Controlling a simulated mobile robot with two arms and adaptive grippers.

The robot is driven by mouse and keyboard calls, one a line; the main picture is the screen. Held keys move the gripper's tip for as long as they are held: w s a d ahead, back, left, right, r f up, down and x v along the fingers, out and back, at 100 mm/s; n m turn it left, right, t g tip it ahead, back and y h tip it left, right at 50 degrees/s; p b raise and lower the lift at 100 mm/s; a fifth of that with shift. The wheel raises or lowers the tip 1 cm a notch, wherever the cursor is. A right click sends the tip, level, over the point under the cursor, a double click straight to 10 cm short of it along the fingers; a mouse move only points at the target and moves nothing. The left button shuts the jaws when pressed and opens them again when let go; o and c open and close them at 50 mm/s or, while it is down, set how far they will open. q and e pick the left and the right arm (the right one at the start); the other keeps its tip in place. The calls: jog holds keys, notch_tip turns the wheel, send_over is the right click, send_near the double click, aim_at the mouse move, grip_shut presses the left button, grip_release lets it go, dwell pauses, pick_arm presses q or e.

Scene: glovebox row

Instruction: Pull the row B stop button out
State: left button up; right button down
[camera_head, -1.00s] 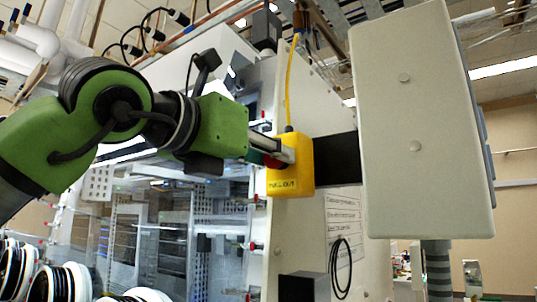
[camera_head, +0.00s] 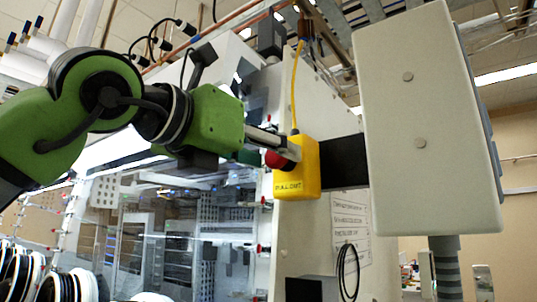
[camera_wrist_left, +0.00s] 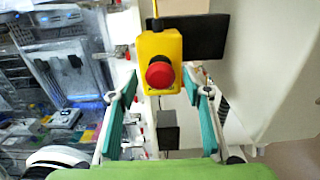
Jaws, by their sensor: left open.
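The stop button is a red mushroom knob (camera_head: 279,160) on the left face of a yellow box (camera_head: 307,168) marked "PULL OUT". In the left wrist view the red knob (camera_wrist_left: 160,74) faces the camera on the yellow box (camera_wrist_left: 159,47). My left gripper (camera_head: 274,146) is beside the knob in the head view. In the left wrist view its two teal-padded fingers (camera_wrist_left: 162,92) are spread apart, one on each side of the knob, with clear gaps and nothing between the pads. My right gripper is not in view.
A black bracket (camera_head: 344,162) joins the yellow box to a large pale cabinet (camera_head: 425,120) on the right. A yellow cable (camera_head: 294,85) rises from the box. The glovebox front (camera_head: 170,235) stands behind on the left.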

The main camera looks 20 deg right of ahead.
pick_arm(q)
jog(key=v, duration=1.2)
